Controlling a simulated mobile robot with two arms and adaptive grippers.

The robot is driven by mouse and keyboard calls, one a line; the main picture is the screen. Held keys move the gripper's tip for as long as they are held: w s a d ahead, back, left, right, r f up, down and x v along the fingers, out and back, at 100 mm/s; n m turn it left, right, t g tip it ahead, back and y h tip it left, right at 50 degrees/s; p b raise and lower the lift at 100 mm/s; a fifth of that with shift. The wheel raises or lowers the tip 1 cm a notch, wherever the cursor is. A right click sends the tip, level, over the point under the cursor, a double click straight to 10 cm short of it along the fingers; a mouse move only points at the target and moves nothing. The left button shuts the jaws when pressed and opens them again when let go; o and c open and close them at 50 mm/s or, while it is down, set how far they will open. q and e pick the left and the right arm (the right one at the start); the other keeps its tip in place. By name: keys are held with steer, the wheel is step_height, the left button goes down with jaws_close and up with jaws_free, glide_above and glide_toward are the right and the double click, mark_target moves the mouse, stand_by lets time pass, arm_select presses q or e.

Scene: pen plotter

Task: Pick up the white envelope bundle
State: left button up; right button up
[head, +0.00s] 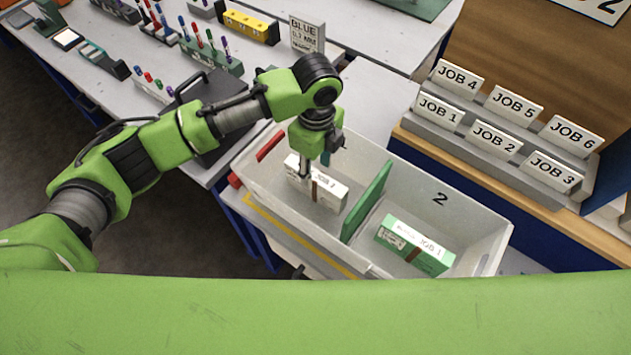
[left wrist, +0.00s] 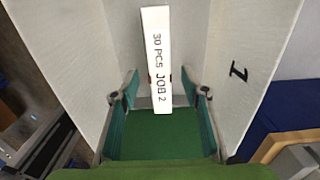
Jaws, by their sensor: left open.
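The white envelope bundle (head: 328,191) stands in the left compartment of a pale crate (head: 470,216) marked 2. It has a brown band and a JOB 2 label. My left gripper (head: 314,168) points down at the bundle from above and hides part of it. In the left wrist view the bundle (left wrist: 158,60) shows its narrow white edge, reading 30 PCS JOB 2. The open fingers of the left gripper (left wrist: 160,98) lie on either side of it, with gaps visible. My right gripper is not in view.
A green divider (head: 366,200) splits the crate. A green JOB 1 bundle (head: 414,246) lies in the right compartment. A rack of JOB cards (head: 495,138) stands at the right. Pen holders (head: 212,54) and a BLUE sign (head: 306,35) stand on the table behind.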

mark_target(316, 175)
arm_select(q)
steer(key=shift+w+f, duration=0.1)
steer(key=shift+f, duration=0.2)
step_height(316, 175, down, 4)
steer(key=shift+f+p, duration=0.1)
steer(key=shift+p, duration=0.8)
steer(key=shift+f, duration=0.45)
jaws_close()
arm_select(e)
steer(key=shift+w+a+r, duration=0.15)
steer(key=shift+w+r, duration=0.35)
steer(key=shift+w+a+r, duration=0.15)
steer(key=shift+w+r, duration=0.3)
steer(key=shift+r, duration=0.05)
